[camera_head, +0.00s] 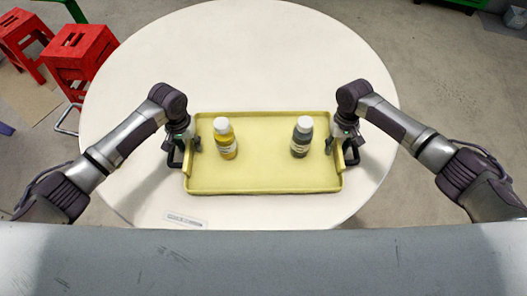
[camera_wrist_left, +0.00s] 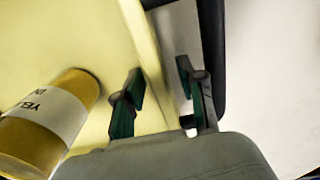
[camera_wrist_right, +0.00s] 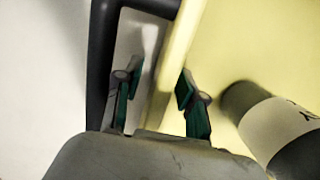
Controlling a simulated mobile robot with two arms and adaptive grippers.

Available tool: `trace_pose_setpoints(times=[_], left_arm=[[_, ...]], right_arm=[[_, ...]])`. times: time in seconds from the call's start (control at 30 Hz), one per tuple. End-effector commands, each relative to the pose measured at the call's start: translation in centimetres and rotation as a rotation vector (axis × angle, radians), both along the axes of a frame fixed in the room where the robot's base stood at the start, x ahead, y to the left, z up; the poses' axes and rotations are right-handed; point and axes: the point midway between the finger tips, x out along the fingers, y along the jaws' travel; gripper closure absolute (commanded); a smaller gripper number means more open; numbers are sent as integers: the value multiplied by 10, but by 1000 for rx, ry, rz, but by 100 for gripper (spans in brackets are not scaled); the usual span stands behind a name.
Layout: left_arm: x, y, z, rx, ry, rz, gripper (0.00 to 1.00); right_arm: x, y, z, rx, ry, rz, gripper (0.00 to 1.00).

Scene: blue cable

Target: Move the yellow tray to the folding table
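The yellow tray (camera_head: 262,178) lies flat on the round white table (camera_head: 240,50), near its front edge. It carries a yellow-bodied bottle (camera_head: 226,140) on the left and a dark grey bottle (camera_head: 302,138) on the right, both upright with white caps. My left gripper (camera_head: 187,145) is at the tray's left end; in the left wrist view its open fingers (camera_wrist_left: 160,98) straddle the tray's side wall, with gaps visible. My right gripper (camera_head: 347,143) is at the right end; its fingers (camera_wrist_right: 158,98) likewise stand open around the wall. I cannot tell which table is the folding one.
Dark handles stand out from the tray's ends, one beside each gripper. A small white label (camera_head: 186,219) lies at the table's front edge. Red stools (camera_head: 80,55) stand on the floor at the left. The table behind the tray is clear.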

Motion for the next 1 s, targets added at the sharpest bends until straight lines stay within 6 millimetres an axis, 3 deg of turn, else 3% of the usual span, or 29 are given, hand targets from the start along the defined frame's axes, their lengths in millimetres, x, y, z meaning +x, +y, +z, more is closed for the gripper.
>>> trace_pose_setpoints(times=[0.5, 0.77, 1.0], left_arm=[[1, 1, 98, 0, -3, 0, 60], [0, 1, 115, 2, -1, 1, 60], [0, 1, 115, 2, 0, 1, 60]], right_arm=[[0, 0, 0, 1, 0, 0, 60], [2, 0, 6, 1, -2, 1, 60], [9, 1, 49, 2, -5, 1, 60]])
